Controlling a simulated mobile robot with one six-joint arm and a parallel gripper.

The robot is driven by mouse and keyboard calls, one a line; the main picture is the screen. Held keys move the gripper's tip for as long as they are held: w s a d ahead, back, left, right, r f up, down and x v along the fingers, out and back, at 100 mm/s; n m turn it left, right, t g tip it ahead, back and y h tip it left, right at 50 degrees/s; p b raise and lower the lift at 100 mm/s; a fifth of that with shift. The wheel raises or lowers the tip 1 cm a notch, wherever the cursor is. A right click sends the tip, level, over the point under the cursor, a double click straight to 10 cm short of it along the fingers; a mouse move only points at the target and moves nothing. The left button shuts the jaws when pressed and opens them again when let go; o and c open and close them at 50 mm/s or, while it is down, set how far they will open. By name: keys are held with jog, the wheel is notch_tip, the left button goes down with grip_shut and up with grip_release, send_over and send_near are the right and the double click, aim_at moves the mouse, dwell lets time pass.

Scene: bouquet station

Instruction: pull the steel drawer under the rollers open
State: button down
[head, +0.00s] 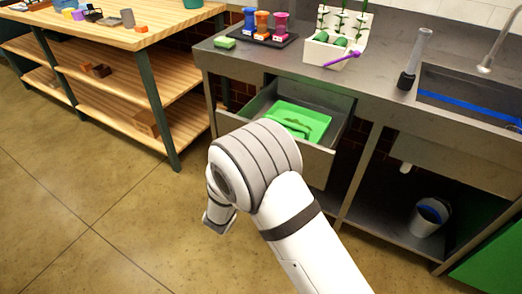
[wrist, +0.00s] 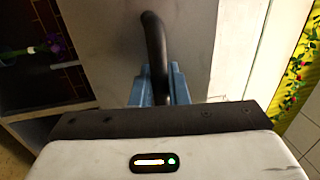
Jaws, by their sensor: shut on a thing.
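The steel drawer (head: 322,164) stands pulled out from under the counter in the head view, with a green tray-like thing (head: 300,121) inside. A white stand with green rounded parts, perhaps the rollers (head: 331,39), sits on the counter above it. In the wrist view a dark curved handle (wrist: 154,45) stands out from the grey drawer front (wrist: 190,42). My gripper (wrist: 160,84) has its blue fingers shut on this handle. In the head view my arm covers part of the drawer front and hides the handle and fingers.
A wooden shelf table (head: 110,38) stands to the left. Blue, orange and pink containers (head: 262,25) stand on a dark tray on the counter. A sink (head: 470,95) is at the right, with a bucket (head: 428,217) on the shelf below. The floor in front is clear.

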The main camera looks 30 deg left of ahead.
dwell(0.3)
jog(key=c, duration=1.5)
grip_release()
jog(key=s, duration=0.2)
jog(key=s+f, duration=0.1)
jog(key=s, duration=0.4)
jog(key=shift+s+d+f, duration=0.1)
jog(key=shift+s+f, duration=0.2)
